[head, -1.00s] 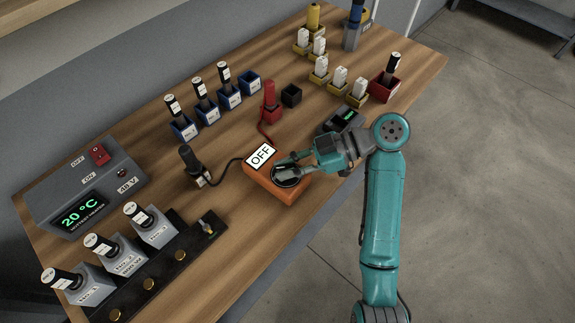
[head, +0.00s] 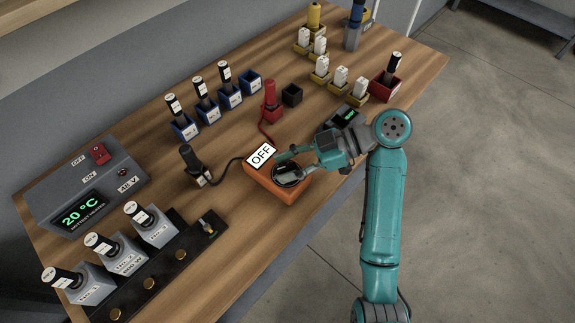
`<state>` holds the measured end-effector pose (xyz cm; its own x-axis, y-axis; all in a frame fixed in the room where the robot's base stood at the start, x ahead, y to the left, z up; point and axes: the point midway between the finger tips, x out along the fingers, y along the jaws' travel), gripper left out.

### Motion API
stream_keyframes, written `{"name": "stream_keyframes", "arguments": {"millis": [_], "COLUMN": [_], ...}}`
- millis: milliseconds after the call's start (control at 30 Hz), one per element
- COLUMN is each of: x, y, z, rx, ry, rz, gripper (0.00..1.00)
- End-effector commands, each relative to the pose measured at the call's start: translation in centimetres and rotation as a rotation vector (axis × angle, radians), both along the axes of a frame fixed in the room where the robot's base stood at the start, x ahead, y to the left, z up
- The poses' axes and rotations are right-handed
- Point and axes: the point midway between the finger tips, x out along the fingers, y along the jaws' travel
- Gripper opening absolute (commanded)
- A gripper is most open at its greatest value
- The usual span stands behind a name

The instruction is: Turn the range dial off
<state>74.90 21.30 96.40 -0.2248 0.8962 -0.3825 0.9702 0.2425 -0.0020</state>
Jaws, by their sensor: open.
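The range dial (head: 287,172) is a round black dial on top of an orange meter (head: 273,189). The fingers partly cover the dial. I cannot tell whether they touch it. The dial's pointer is too small to read.
A black probe (head: 190,164) and a red probe (head: 270,103) stand beside the meter, with leads running to it. A grey heater box (head: 85,185) shows 20 °C at the left. Blue holders (head: 208,115) stand behind. A small dark device with a green display (head: 346,115) sits near my wrist.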

Motion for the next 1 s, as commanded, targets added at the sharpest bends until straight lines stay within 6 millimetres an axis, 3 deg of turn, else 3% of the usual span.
{"name": "stream_keyframes", "arguments": {"millis": [300,500,1000], "x": [0.0,0.0,0.0], "y": [0.0,0.0,0.0], "z": [5.6,8.2,9.0], "rx": [-0.001,0.000,-0.001], "ry": [-0.006,-0.003,0.001], "rz": [0.000,0.001,0.001], "gripper": [0.43,0.43,0.43]}}
